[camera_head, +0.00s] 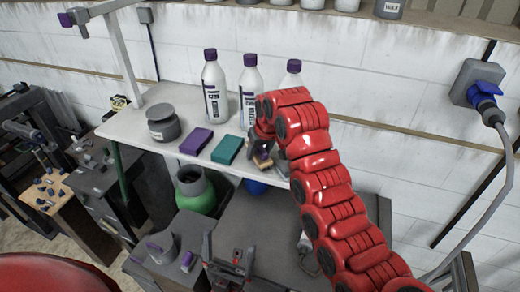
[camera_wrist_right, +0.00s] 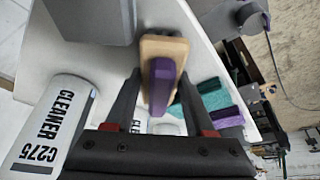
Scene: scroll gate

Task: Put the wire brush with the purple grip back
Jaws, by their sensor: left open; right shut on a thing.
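The wire brush (camera_head: 263,160) has a pale wooden block and a purple grip. In the head view it is at the front edge of the white shelf (camera_head: 130,127), partly hidden by my right gripper (camera_head: 262,148). In the right wrist view the brush's purple grip (camera_wrist_right: 161,86) is between the fingers of my right gripper (camera_wrist_right: 157,108), which is shut on it. The wooden block is beyond the grip, over or on the shelf; I cannot tell if it touches. My left gripper (camera_head: 230,258) is open and empty, low in the head view, below the shelf.
A purple block (camera_head: 196,141) and a teal block (camera_head: 228,150) lie left of the brush. White bottles (camera_head: 214,88) stand behind, one labelled CLEANER (camera_wrist_right: 50,125) close by in the wrist view. A green container (camera_head: 195,190) is below.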

